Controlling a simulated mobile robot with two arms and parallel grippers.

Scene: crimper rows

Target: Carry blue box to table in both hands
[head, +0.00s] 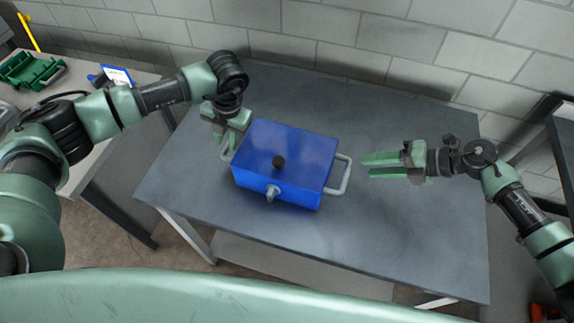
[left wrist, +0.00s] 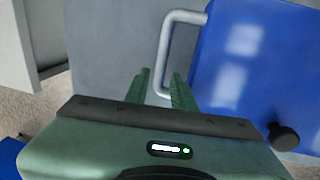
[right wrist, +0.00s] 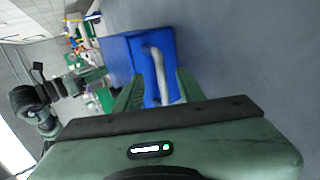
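My left gripper (head: 224,143) is open above the table by the left handle (head: 227,153). My right gripper (head: 367,167) is open and empty, a short gap right of the right handle (head: 345,177). In the right wrist view that handle (right wrist: 157,72) lies ahead between the finger lines.
A side bench (head: 88,158) at the left holds a green tray (head: 32,72) and a small blue item (head: 97,78). A block wall (head: 345,38) stands behind the table. The table's right part and front edge are clear. Another dark bench (head: 562,125) stands at the right.

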